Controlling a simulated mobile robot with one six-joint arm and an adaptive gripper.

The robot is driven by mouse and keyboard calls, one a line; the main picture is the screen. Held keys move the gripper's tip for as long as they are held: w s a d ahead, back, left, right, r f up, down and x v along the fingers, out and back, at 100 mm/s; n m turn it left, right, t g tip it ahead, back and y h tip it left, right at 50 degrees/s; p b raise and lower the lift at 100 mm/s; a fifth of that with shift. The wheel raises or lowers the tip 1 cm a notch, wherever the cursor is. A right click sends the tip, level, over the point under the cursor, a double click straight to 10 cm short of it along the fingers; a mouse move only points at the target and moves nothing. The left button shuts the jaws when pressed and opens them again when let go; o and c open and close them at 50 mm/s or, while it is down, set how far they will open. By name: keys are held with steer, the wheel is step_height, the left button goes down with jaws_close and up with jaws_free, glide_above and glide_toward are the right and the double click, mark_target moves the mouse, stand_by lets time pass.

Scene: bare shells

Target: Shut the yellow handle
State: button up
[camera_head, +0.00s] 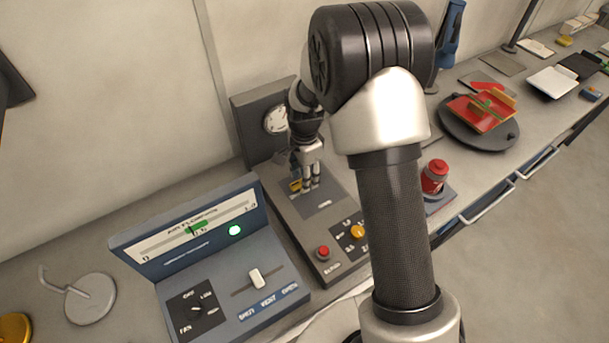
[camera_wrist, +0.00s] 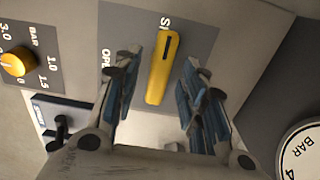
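The yellow handle (camera_wrist: 161,75) is a flat lever with a dark line along its upper part. In the wrist view it stands nearly upright, leaning slightly right at the top, near a partly hidden label starting with "S"; letters "OPE" show to its left. In the head view the handle (camera_head: 295,185) shows on the grey panel with the round gauge. My gripper (camera_wrist: 160,68) is open, with one finger on each side of the handle and a gap at both sides. In the head view my gripper (camera_head: 309,180) is low over the panel, and its fingers partly hide the handle.
The same panel has a red button (camera_head: 323,252), a yellow knob (camera_head: 358,231) and a pressure gauge (camera_head: 276,120) behind. A blue-grey air flow box (camera_head: 275,300) stands at left. A red-topped device (camera_head: 434,178) and a dark round tray (camera_head: 452,128) are at right.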

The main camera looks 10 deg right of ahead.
step_height(320, 180, up, 12)
steer(key=shift+f, duration=0.25)
stand_by(0.5)
